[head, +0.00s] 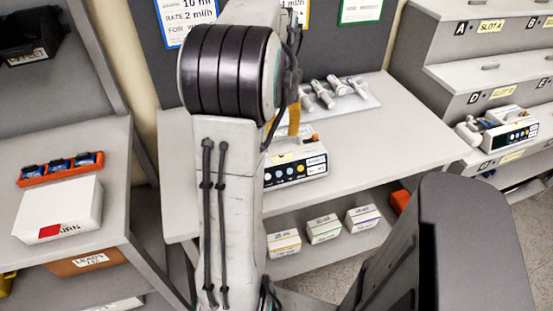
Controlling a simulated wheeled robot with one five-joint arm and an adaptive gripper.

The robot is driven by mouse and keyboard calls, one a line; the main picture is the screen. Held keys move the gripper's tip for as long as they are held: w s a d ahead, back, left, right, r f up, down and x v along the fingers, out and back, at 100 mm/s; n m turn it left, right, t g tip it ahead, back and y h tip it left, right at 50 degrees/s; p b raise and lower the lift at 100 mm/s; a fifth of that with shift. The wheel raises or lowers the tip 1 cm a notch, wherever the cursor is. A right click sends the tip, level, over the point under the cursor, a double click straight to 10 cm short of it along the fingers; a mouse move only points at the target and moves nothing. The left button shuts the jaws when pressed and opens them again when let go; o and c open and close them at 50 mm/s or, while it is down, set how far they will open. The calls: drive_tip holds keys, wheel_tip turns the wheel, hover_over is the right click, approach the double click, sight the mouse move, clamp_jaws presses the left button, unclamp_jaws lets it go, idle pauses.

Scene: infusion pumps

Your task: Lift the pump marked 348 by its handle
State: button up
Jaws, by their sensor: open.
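A white pump (310,167) with a dark front panel and coloured buttons stands on the grey table, partly hidden behind my arm. A second pump (512,133) with a similar front stands on the stepped shelf unit at the right. I cannot read a number on either pump, so I cannot tell which is 348. An orange-yellow piece (294,120) shows beside my arm above the table pump; I cannot tell what it belongs to. My arm fills the middle of the head view, and my gripper is not visible.
The grey table (395,140) has bare top right of the pump. Several syringe-like items lie on a white tray (365,105) behind it. Small boxes (324,229) sit on the lower shelf. A side table at left holds a white box (60,212) and an orange rack (62,172).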

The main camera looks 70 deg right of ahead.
sight(277, 140)
drive_tip(key=shift+f, duration=2.15)
drive_tip(key=shift+c, duration=0.3)
clamp_jaws()
drive_tip(key=shift+d+r, duration=0.1)
